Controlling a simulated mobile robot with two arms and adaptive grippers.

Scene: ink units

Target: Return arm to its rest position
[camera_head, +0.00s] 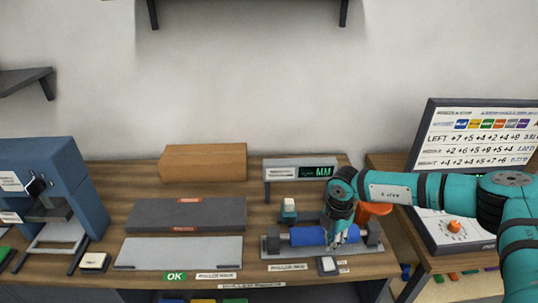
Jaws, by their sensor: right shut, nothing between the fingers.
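My right arm reaches in from the right edge in teal segments. Its gripper (336,238) points down at the blue roller (308,236), which lies in a grey holder (270,248) on the wooden bench. The gripper is shut and nothing shows between its fingers. In this view the fingertips overlap the roller's right part; I cannot tell whether they touch it. My left gripper and left arm are not in view.
A display reading MM (318,171) stands behind the roller holder. A cardboard box (203,163), a dark slab (186,215) and a light grey slab (180,251) lie left of it. A blue machine (62,165) stands far left. A panel with a score board (478,135) stands at right.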

